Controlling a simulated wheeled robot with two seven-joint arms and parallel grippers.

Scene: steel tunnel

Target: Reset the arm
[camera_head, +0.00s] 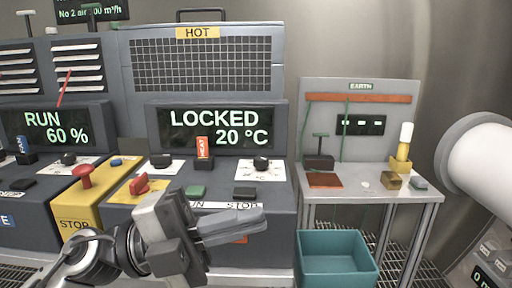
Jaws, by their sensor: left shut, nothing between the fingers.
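My left gripper (258,219) reaches in from the bottom left, and its grey fingers point right. The fingers are shut with nothing between them. They are in front of the lower edge of the heater console (282,203), below the STOP label, and hide part of the labels there. I cannot tell whether they touch the console. The green button (195,191) is just above the gripper, and a dark button (245,191) is above the fingers. My right gripper is not in view.
A display (216,129) reads LOCKED 20 °C, and the left one (52,125) reads RUN 60 %. A yellow STOP box (80,205) with a red knob stands left. A teal bin (335,262) is below a metal side table (345,188) with small items.

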